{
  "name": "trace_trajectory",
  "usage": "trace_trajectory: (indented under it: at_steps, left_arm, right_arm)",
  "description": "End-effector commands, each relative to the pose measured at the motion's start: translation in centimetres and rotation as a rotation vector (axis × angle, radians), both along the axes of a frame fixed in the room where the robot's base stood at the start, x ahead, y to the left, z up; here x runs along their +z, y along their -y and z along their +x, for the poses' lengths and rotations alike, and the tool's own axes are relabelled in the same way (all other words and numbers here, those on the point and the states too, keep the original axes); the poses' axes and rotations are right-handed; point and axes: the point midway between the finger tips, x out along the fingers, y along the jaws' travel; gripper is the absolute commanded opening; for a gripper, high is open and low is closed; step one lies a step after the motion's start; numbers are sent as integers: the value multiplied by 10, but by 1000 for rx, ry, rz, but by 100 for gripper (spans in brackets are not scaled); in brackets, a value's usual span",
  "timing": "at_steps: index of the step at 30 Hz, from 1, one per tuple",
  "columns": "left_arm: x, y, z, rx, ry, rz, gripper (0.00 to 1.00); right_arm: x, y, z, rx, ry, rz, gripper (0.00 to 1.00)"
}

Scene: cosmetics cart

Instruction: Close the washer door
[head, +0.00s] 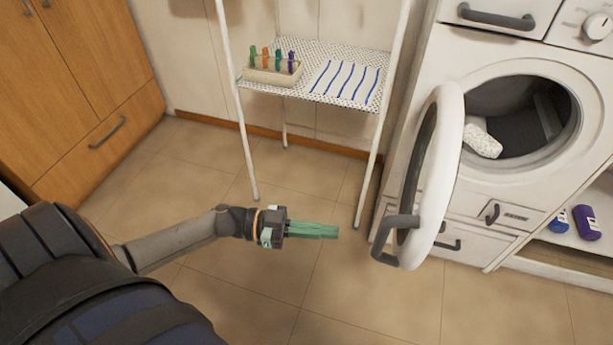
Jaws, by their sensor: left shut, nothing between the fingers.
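The washer (480,75) stands at the right with its round opening uncovered. Its white ring-shaped door (447,170) stands open, swung out to the left of the opening, with a dark grey handle (392,240) on its free edge. A pale speckled cloth (483,141) lies at the left lip of the opening. My left gripper (336,232) is shut and empty, with its green fingers pointing right toward the door handle. A gap of bare floor shows between the fingertips and the handle. My right gripper is not in view.
A wooden cabinet (60,80) is at the left. A blue bottle (559,221) and a purple bottle (587,222) are on a low shelf at right. The tiled floor is clear.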

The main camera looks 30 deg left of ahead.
Motion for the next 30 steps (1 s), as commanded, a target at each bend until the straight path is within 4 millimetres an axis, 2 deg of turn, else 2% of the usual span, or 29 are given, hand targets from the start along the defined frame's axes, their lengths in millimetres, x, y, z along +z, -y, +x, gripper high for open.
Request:
trace_trajectory:
  at_steps: [1, 6, 12, 30]
  left_arm:
    - [3, 11, 6, -1, 5, -4, 0]
    - [2, 39, 21, 1, 3, -4, 0]
    - [1, 59, 32, 1, 2, -2, 0]
    - [1, 65, 34, 2, 0, -1, 0]
  right_arm:
    - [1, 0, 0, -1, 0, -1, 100]
    - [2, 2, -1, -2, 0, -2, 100]
    - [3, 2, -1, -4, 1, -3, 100]
    - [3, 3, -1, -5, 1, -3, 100]
